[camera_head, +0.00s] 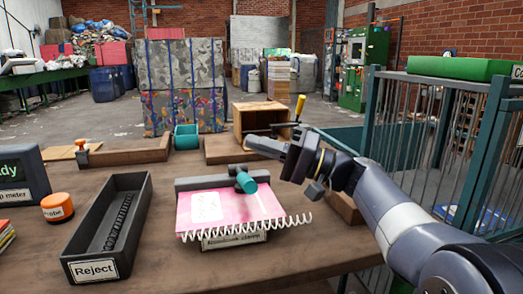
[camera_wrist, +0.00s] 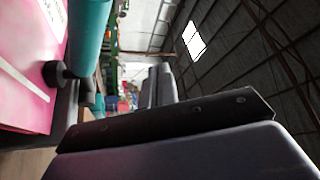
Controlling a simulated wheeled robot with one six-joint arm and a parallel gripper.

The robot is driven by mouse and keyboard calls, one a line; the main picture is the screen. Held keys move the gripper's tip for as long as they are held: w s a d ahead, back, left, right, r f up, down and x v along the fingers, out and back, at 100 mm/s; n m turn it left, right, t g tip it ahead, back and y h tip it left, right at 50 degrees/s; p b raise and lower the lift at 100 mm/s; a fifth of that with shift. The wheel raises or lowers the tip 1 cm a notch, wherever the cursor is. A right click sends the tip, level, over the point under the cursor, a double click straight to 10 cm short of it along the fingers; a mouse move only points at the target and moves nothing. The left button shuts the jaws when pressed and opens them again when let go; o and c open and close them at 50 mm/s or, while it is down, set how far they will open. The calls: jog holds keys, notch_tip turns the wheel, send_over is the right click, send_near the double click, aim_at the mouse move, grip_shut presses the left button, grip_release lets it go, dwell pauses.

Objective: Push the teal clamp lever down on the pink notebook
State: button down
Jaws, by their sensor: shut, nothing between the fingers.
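The pink notebook (camera_head: 230,210) lies on a clamp base with its white spiral edge towards me. A dark grey clamp bar (camera_head: 205,183) runs along its far edge. The teal clamp lever (camera_head: 247,183) stands out over the notebook from the bar; its exact tilt is hard to tell. In the wrist view the lever (camera_wrist: 91,35) is close at upper left, with a black knob (camera_wrist: 56,73) beside the pink cover (camera_wrist: 22,95). My gripper (camera_head: 252,143) is shut and empty, above and beyond the lever, apart from it. Its fingers also show in the wrist view (camera_wrist: 160,82).
A black Reject tray (camera_head: 76,255) stands left of the notebook, with an orange-capped item (camera_head: 57,206) beside it. A wooden crate (camera_head: 262,118), a teal cup (camera_head: 186,137) and a yellow-handled tool (camera_head: 300,106) are behind. A teal metal fence (camera_head: 400,125) stands at right.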

jog(key=w+d+f+p, duration=0.1)
jog(key=d+f, duration=0.3)
jog(key=d, duration=0.5)
jog(key=shift+w, duration=0.25)
jog(key=shift+a, duration=0.15)
jog(key=r+p+x, duration=0.2)
jog(key=x, duration=0.9)
jog(key=shift+s+d, duration=0.2)
jog(key=shift+s, duration=0.2)
jog(key=shift+f, duration=0.15)
